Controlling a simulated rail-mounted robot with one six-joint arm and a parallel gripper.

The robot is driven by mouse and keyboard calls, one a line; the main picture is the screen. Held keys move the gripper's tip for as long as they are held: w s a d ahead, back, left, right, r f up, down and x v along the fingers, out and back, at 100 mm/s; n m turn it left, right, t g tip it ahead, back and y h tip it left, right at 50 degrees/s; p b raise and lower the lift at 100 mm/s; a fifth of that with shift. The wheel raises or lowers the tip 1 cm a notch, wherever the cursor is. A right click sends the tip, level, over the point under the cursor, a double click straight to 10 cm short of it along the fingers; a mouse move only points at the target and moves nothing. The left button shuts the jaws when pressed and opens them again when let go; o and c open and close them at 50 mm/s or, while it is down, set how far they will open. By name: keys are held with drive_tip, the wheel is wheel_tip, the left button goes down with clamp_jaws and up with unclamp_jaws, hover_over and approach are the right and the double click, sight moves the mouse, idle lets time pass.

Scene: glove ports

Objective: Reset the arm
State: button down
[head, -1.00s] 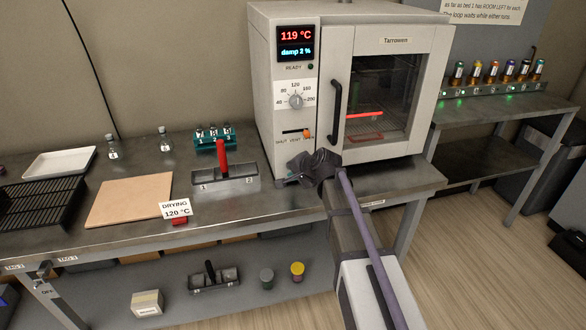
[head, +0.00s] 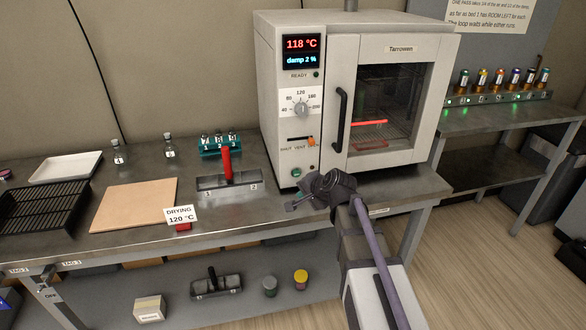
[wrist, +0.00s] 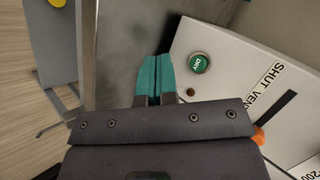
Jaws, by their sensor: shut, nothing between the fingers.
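My gripper (head: 291,207) is low in front of the oven's lower left, over the front part of the bench. In the wrist view its teal fingertips (wrist: 156,78) are together with nothing between them. The oven (head: 345,170) stands on the bench with its door closed, and its display (head: 301,50) reads 118 °C and damp 2 %. A green DRY button (wrist: 199,63) shows just right of my fingers in the wrist view, apart from them. The vent slider's orange knob (head: 311,141) is at the right end of its slot.
A tool carrier with a red handle (head: 227,165), a teal vial rack (head: 219,146), a tan board (head: 134,205), a black wire rack (head: 45,207) and a white tray (head: 66,167) occupy the bench left of the oven. A DRYING 120 °C sign (head: 180,215) stands near the front edge.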

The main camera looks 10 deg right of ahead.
drive_tip(key=s+r+n+g+h+p, duration=0.2)
drive_tip(key=s+n+g+p, duration=0.2)
drive_tip(key=s, duration=0.7)
drive_tip(key=s+r+n+g+h+p, duration=0.2)
drive_tip(key=s+n+p, duration=0.4)
drive_tip(key=s, duration=0.5)
drive_tip(key=r+g, duration=0.1)
drive_tip(key=g, duration=0.1)
drive_tip(key=shift+g+p, duration=0.4)
drive_tip(key=shift+d, duration=0.1)
drive_tip(key=c, duration=1.8)
unclamp_jaws()
